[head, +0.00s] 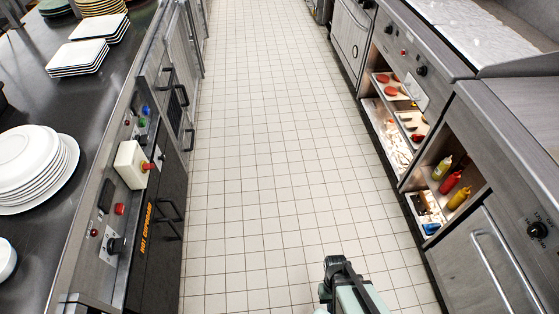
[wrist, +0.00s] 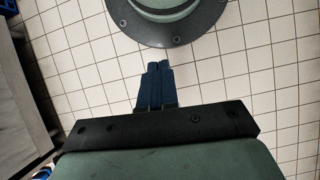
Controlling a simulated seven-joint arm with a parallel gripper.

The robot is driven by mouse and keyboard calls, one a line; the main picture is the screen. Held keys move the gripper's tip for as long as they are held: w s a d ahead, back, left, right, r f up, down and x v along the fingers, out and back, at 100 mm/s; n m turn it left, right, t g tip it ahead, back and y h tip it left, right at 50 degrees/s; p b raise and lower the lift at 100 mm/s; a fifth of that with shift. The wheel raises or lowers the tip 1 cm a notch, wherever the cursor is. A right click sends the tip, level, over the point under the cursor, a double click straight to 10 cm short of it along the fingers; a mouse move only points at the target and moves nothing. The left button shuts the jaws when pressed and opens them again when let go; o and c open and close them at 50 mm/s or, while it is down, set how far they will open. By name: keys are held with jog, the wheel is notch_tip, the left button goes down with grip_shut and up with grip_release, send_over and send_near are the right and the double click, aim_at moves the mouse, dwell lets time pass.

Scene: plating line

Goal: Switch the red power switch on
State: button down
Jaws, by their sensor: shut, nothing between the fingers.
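A cream box with a red switch lever (head: 148,165) sits on the control panel of the left-hand counter, above a dark door marked "HOT CUPBOARD". The red lever sticks out from the box's right side; I cannot tell its on or off position. My gripper (wrist: 155,68) is shut and empty in the wrist view, its dark blue fingers together over the tiled floor. Part of my arm shows at the bottom of the head view, well to the right of the switch and apart from it. The switch does not show in the wrist view.
The left panel also has a red button (head: 119,209), a black knob (head: 115,245) and small coloured buttons. White plates (head: 30,165) stand on the left counter. Shelves with sauce bottles (head: 451,182) line the right side. The tiled aisle (head: 270,150) between is clear.

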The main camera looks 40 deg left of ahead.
jog(key=s+a+f+n+t+y, duration=0.1)
jog(key=s+a+n+t+y, duration=0.2)
jog(key=a, duration=1.1)
jog(key=s+a+f+n+t+y, duration=0.15)
jog(key=a+n, duration=0.35)
jog(key=a, duration=0.9)
jog(key=s+a+f+n+t+y, duration=0.1)
jog(key=a+n+t+y, duration=0.2)
jog(key=a, duration=1.1)
jog(key=a+r+n+g+y, duration=0.1)
jog(key=a+r+n+y, duration=0.5)
jog(key=a, duration=0.3)
jog(key=a+r+n+g+y, duration=0.1)
jog(key=a+r+n+y, duration=0.45)
jog(key=a, duration=0.25)
jog(key=s+r+n+g+y, duration=0.2)
jog(key=r+n+y, duration=0.2)
jog(key=r+n, duration=0.2)
jog(key=s+d+r+n+g+y, duration=0.1)
jog(key=s+r+n+g+y, duration=0.1)
jog(key=r+n, duration=0.5)
jog(key=shift+s+r+y, duration=0.4)
jog(key=shift+s+y, duration=0.05)
jog(key=shift+y, duration=0.45)
jog(key=shift+g, duration=0.25)
